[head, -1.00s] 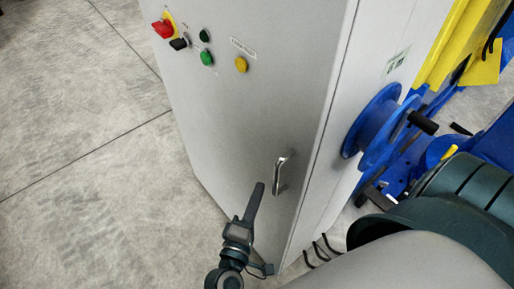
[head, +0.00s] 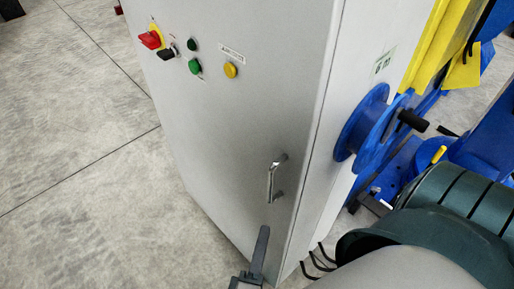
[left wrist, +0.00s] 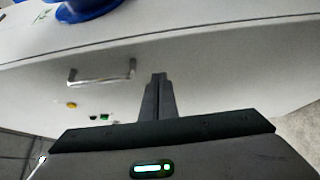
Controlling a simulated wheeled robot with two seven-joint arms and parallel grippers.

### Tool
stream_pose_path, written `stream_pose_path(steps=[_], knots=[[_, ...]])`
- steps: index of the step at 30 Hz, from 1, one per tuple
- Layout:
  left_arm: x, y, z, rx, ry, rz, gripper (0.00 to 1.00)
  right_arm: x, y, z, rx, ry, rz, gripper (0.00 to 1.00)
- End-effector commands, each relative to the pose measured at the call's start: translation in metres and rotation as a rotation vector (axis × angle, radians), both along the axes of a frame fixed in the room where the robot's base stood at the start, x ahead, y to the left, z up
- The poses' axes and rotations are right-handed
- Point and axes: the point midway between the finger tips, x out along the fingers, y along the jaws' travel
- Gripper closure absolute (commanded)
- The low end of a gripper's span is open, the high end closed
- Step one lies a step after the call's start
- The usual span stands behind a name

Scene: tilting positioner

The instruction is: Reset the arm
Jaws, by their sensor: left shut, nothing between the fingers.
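My left gripper (head: 263,232) shows at the bottom of the head view, below the metal door handle (head: 274,178) of a grey cabinet (head: 235,120). Its fingers are together with nothing between them. In the left wrist view the shut fingers (left wrist: 158,78) point at the cabinet face, with the handle (left wrist: 102,72) to their left and apart from them. My left arm behind the gripper is mostly out of the head view. My right gripper is not in view.
The cabinet has a red switch (head: 150,40), a black switch, green buttons and a yellow button (head: 230,71). A blue handwheel (head: 362,124) with a black knob sticks out from its side. Blue and yellow machinery stands at right. Open concrete floor (head: 70,160) lies at left.

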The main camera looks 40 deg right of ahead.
Motion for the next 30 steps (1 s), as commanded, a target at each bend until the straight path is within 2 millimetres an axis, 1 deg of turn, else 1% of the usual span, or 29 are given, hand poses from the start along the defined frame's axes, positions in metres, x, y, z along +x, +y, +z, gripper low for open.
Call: stream_pose_path(steps=[1,3,5,8,15,20,22,23,26,29,30], knots=[[-0.002,0.0,0.0,0.0,0.0,0.0,1.0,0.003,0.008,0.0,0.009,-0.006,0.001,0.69],[-0.003,0.001,0.0,0.0,0.0,0.0,1.0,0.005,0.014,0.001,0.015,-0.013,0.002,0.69],[-0.004,0.001,0.0,0.0,0.0,0.0,1.0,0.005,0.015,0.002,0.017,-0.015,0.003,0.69],[-0.003,0.001,0.0,0.0,0.0,0.0,1.0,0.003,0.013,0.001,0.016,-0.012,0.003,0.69],[-0.003,0.001,0.0,0.001,0.001,0.0,1.0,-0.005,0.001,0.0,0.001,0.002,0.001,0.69],[-0.003,0.001,-0.001,0.002,0.001,0.0,1.0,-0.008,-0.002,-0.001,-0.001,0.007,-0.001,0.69],[-0.002,0.001,-0.004,0.011,0.0,0.001,1.0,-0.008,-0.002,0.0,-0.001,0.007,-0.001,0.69],[-0.002,0.002,-0.007,0.019,0.0,0.001,1.0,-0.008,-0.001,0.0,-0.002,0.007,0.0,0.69],[0.001,0.004,-0.025,0.068,-0.002,0.003,1.0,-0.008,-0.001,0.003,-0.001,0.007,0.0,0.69],[0.004,0.011,-0.057,0.153,-0.003,0.005,1.0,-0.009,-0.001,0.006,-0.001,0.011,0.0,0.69],[0.006,0.015,-0.073,0.198,-0.004,0.005,1.0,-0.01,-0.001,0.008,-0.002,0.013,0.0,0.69]])
